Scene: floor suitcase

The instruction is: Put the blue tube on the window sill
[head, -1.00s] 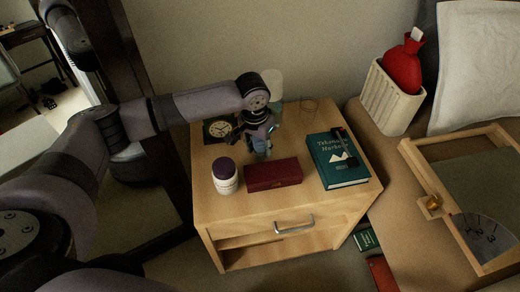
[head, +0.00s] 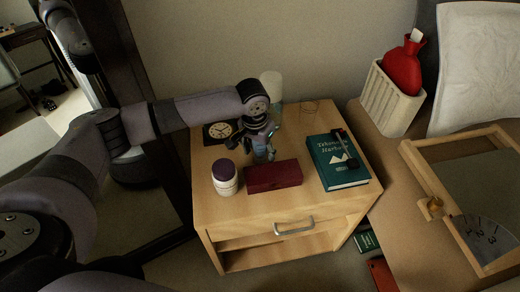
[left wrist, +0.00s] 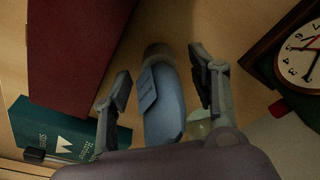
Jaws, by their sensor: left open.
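In the head view my left gripper (head: 264,150) is low over the nightstand top (head: 300,203), behind the dark red box; the tube there is mostly hidden by the fingers. I cannot make out a window sill in these frames. My right gripper is not in view.
Around the gripper stand a dark red box (head: 273,176), a purple-lidded jar (head: 225,178), a clock (head: 219,132), a pale bottle (head: 271,86) and a green book (head: 337,161). Right of the nightstand are a white basket (head: 391,102) with a red bottle and a wooden frame (head: 410,153).

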